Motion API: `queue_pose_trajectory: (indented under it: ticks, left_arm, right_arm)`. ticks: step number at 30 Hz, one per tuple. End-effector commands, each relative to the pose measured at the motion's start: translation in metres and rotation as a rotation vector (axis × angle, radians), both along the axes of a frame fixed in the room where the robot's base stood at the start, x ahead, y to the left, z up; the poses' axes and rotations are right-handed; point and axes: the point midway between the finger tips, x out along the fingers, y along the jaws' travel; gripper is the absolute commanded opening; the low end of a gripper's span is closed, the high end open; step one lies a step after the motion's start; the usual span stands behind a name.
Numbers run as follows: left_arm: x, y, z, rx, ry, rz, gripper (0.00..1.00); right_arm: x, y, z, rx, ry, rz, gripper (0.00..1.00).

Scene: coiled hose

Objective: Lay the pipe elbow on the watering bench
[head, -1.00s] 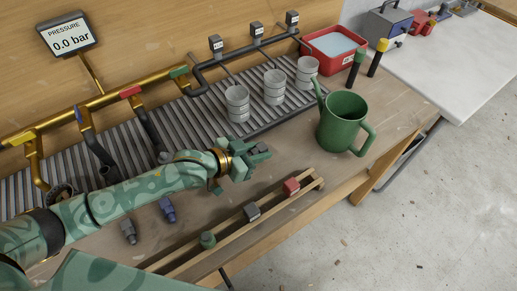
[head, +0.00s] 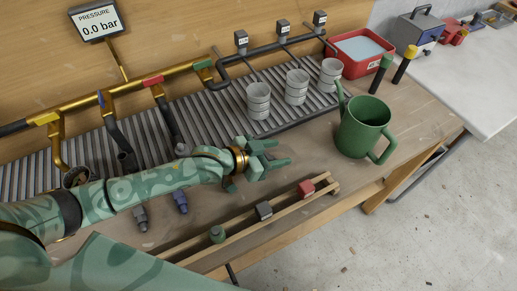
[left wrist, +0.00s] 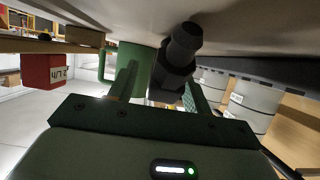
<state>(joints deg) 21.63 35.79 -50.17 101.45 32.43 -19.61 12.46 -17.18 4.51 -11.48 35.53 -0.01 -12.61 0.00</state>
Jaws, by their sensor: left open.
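My left gripper (head: 278,153) is open low over the brown wooden bench (head: 310,155), left of the green watering can. In the left wrist view, a dark ribbed fitting (left wrist: 178,62), probably the pipe elbow, shows between the spread fingers (left wrist: 160,82). Its bend cannot be made out. It appears against the bench top, but I cannot tell whether it touches a finger. In the head view the gripper hides it. My right gripper is not in view.
The green watering can (head: 364,125) stands right of the gripper. A wooden rail (head: 235,225) with small blocks runs in front. Grey cups (head: 297,88) stand on the slatted rack behind. A dark fitting (head: 140,217) and a blue one (head: 181,201) lie nearer my arm.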

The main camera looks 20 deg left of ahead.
Motion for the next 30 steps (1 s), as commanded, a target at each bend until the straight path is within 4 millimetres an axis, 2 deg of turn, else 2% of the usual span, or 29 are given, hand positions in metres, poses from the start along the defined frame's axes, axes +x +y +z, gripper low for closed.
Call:
queue_pose_trajectory:
  ticks: [5, 8, 21, 25, 30]
  left_arm:
    - [-0.006, 0.006, 0.005, 0.0, 0.0, 0.0, 0.49]
    - [-0.018, 0.018, 0.013, 0.001, 0.0, 0.0, 0.49]
    - [-0.091, 0.09, 0.056, 0.003, 0.001, 0.0, 0.49]
    - [-0.102, 0.101, 0.061, 0.002, 0.001, 0.0, 0.49]
    - [-0.107, 0.106, 0.063, 0.001, 0.001, 0.0, 0.49]
  right_arm:
    - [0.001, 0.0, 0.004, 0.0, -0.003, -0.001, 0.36]
    - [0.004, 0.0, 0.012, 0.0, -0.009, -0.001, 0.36]
    - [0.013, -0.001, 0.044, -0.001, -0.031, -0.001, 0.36]
    - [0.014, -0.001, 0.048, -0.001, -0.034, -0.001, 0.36]
    - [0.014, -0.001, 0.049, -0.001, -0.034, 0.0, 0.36]
